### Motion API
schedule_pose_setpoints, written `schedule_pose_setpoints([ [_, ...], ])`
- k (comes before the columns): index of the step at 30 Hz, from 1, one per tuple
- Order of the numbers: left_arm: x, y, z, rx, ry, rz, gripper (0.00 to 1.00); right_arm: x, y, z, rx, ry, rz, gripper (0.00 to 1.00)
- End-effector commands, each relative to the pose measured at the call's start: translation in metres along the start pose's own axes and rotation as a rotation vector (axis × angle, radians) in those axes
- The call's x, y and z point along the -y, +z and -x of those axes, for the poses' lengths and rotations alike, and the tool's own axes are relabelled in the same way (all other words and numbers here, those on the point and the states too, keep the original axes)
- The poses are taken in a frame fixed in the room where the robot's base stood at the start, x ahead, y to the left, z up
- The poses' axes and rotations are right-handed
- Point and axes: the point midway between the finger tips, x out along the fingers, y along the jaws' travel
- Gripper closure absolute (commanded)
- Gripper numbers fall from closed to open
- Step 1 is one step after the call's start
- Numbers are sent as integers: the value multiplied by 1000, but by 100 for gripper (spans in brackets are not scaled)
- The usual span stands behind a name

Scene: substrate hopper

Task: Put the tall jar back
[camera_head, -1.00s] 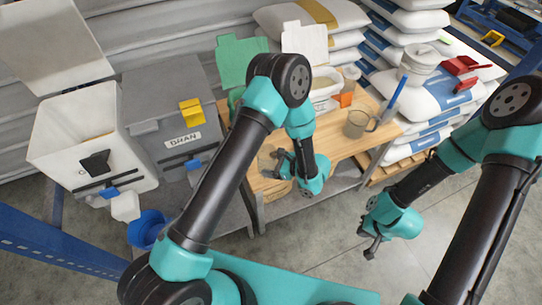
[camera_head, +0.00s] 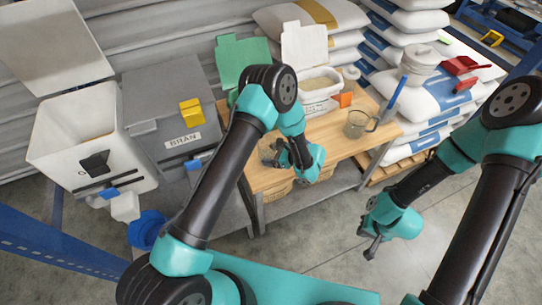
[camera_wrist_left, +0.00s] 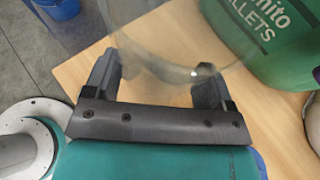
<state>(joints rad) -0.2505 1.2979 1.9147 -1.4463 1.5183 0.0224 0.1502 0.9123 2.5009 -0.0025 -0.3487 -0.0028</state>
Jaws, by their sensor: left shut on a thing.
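A clear, see-through tall jar (camera_head: 267,151) is at the left end of the wooden bench. My left gripper (camera_head: 281,154) is shut on it. In the left wrist view the jar (camera_wrist_left: 165,35) stands between the two fingers of my left gripper (camera_wrist_left: 157,82); its rounded glass edge shows and its top is out of frame. I cannot tell whether its base touches the bench. My right gripper (camera_head: 368,241) is open and empty above the floor, right of the bench.
The bench (camera_head: 335,143) holds a clear jug (camera_head: 357,124), a white tub (camera_head: 319,92) and a green container (camera_wrist_left: 275,40). A grey BRAN hopper (camera_head: 165,105) and a white hopper (camera_head: 75,140) stand left. A blue bucket (camera_head: 146,228) is below them. Sacks are stacked behind.

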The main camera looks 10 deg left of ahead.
Motion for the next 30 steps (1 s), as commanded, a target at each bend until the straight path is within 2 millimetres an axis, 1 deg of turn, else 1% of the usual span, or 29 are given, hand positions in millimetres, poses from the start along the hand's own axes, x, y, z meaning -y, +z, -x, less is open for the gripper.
schedule_pose_setpoints([
  [1,0,-5,-3,0,2,0,55,0,0,0,0,0,0,100],
  [3,0,-9,-4,0,2,1,55,0,0,0,0,0,0,100],
  [14,0,-11,-5,0,1,1,55,0,0,0,0,0,0,100],
  [15,0,-11,-5,0,1,1,20,0,0,0,0,0,0,100],
  [21,0,-11,-5,0,1,1,1,0,0,0,0,0,0,100],
  [30,0,-9,-4,0,1,2,0,0,0,0,0,0,0,100],
])
